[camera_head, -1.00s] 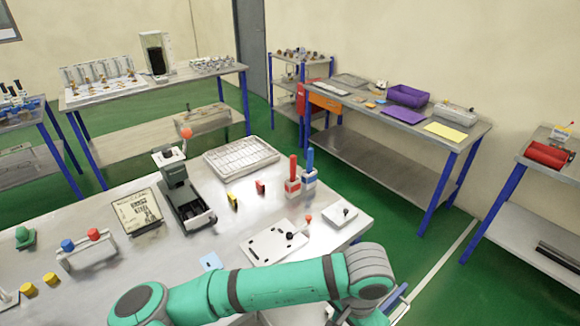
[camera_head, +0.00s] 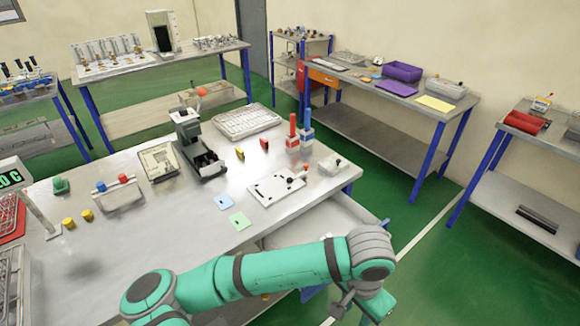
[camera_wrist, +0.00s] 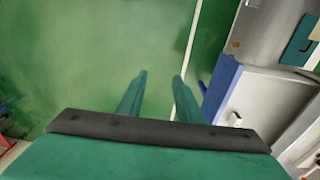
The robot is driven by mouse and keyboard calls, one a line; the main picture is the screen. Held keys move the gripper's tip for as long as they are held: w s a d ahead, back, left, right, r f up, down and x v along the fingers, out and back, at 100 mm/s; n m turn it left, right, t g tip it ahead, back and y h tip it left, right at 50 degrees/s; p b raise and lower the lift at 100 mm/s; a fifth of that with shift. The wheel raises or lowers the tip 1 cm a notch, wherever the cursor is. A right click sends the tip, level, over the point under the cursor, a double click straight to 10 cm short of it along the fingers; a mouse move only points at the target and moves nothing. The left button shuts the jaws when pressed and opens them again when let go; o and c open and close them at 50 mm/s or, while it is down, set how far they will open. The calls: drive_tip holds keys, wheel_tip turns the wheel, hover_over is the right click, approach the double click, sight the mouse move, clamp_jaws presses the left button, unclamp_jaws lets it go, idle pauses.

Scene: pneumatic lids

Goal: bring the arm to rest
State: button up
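My gripper shows in the wrist view (camera_wrist: 158,92), with two green fingers standing apart and nothing between them. The green floor and a white floor line lie beyond the fingers. In the head view my green arm crosses the lower middle, in front of the near edge of the metal workbench (camera_head: 300,205). The gripper end hangs at the lower right, past the bench edge, and its fingers are hard to make out there.
On the bench stand a dark press (camera_head: 200,150), a wire tray (camera_head: 247,121), red and blue handled valves (camera_head: 293,140) and a white plate (camera_head: 275,190). A table with a purple bin (camera_head: 402,72) stands behind. Open green floor (camera_head: 480,265) lies at right.

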drive_tip(key=d+r+h, duration=0.3)
drive_tip(key=d+h, duration=0.1)
drive_tip(key=d, duration=0.5)
drive_tip(key=d+r+h, duration=0.3)
drive_tip(key=d+h, duration=0.1)
drive_tip(key=d, duration=0.4)
drive_tip(key=w+d+r+n+t+h, duration=0.2)
drive_tip(key=r+t+h, duration=0.1)
drive_tip(key=r+h, duration=0.15)
drive_tip(key=w+d+r+n+t+h, duration=0.2)
drive_tip(key=d+r+n+t+h, duration=0.15)
drive_tip(key=r, duration=0.25)
drive_tip(key=w+a+f+n+t+y, duration=0.3)
drive_tip(key=a+f+n+t+y, duration=0.2)
drive_tip(key=a+n+t, duration=0.4)
drive_tip(key=s+a+f+n+t+y, duration=0.1)
drive_tip(key=s+a+f+y, duration=0.15)
drive_tip(key=a+f, duration=0.3)
drive_tip(key=s+a+f+n+t+y, duration=0.1)
drive_tip(key=s+a+f+y, duration=0.1)
drive_tip(key=a+f+y, duration=0.3)
drive_tip(key=s+a+f+m+g+y, duration=0.1)
drive_tip(key=s+a+f+m+y, duration=0.1)
drive_tip(key=s+a, duration=0.7)
drive_tip(key=s+a+f+m+g+y, duration=0.1)
drive_tip(key=s+a+f+m, duration=0.3)
drive_tip(key=s+a, duration=0.5)
drive_tip(key=s+f+y, duration=0.1)
drive_tip(key=s+f, duration=0.1)
drive_tip(key=s, duration=0.3)
